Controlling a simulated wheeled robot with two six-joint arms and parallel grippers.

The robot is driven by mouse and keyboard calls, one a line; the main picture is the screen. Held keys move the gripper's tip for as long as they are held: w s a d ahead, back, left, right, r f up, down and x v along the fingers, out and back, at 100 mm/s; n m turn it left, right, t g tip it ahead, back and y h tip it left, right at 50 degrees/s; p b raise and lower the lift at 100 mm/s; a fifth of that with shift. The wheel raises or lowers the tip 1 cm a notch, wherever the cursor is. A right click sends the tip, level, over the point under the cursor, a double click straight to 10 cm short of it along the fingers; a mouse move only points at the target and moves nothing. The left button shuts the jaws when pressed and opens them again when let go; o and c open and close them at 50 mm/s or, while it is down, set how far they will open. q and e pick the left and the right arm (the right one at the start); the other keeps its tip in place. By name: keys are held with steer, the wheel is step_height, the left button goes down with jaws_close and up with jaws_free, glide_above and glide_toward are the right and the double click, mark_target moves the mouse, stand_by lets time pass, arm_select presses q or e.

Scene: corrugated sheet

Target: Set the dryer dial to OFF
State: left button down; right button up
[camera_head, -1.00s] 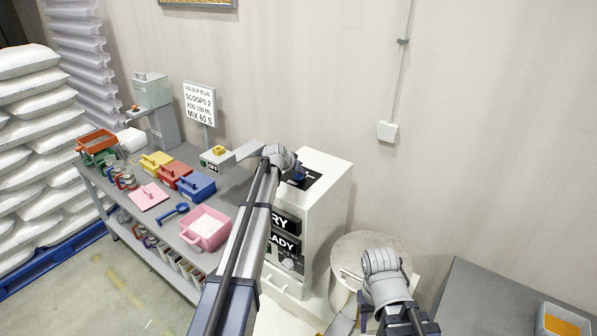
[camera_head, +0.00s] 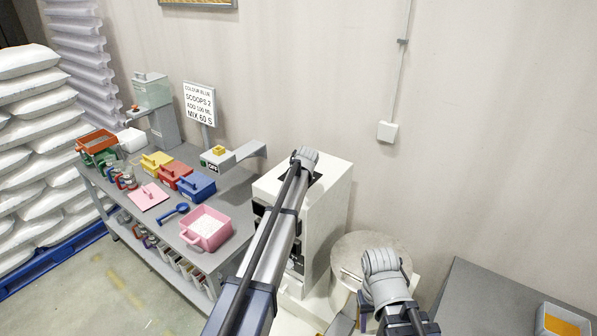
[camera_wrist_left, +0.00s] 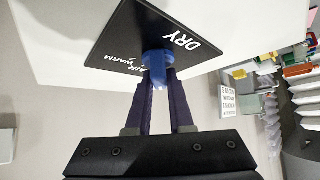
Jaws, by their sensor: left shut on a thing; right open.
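The white dryer (camera_head: 333,210) stands beside the workbench. In the left wrist view, its black dial plate (camera_wrist_left: 120,40) carries the words DRY, AIR and WARM; I see no OFF label. The blue dial (camera_wrist_left: 154,58) sits on this plate, with my left gripper (camera_wrist_left: 158,76) shut on it, one finger on each side. The dial's exact setting is unclear. In the head view, my left arm covers the dial and the fingers. My right gripper (camera_head: 364,316) is open, low in front of the round lidded drum and away from the dryer.
The workbench (camera_head: 240,190) at left holds coloured boxes, a pink tub (camera_head: 206,228) and a blue scoop (camera_head: 171,213). The drum (camera_head: 365,250) stands right of the dryer. A grey table (camera_head: 480,290) with a tray is at far right. White sacks (camera_head: 35,130) are stacked at left.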

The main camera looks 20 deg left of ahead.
stand_by(0.5)
arm_select(q)
steer(key=c, duration=0.8)
jaws_free()
steer(key=p+v, duration=0.5)
steer(key=v, duration=0.2)
steer(key=shift+r, duration=0.1)
steer(key=shift+s+d+r+p, duration=0.15)
steer(key=shift+s+r+p, duration=0.15)
steer(key=shift+f, duration=0.15)
